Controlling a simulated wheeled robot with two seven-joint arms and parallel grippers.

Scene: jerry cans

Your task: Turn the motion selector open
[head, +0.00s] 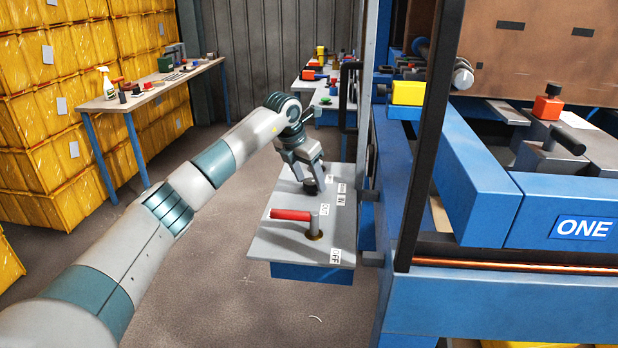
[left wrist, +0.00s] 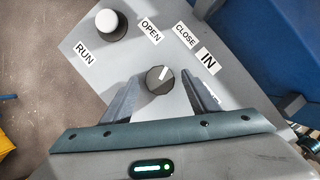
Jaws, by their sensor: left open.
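The motion selector appears to be a round black knob with a white pointer line (left wrist: 160,79) on a grey panel (left wrist: 82,45). Its pointer slants up and right, roughly toward the CLOSE label (left wrist: 185,35); the OPEN label (left wrist: 150,31) is left of that. My left gripper (left wrist: 159,76) is open, with one finger on each side of the knob. A gap shows between the fingers and the knob, and contact is not visible. In the head view my left gripper (head: 312,182) points down over the far part of the panel (head: 275,237), partly hiding the knob. My right gripper is not in view.
A white-topped button (left wrist: 110,24) stands near the RUN label (left wrist: 84,54). A red-handled lever (head: 291,215) is on the panel's near part. A dark post (head: 432,140) and blue machine frame (head: 480,195) stand close on the right. Open floor lies left.

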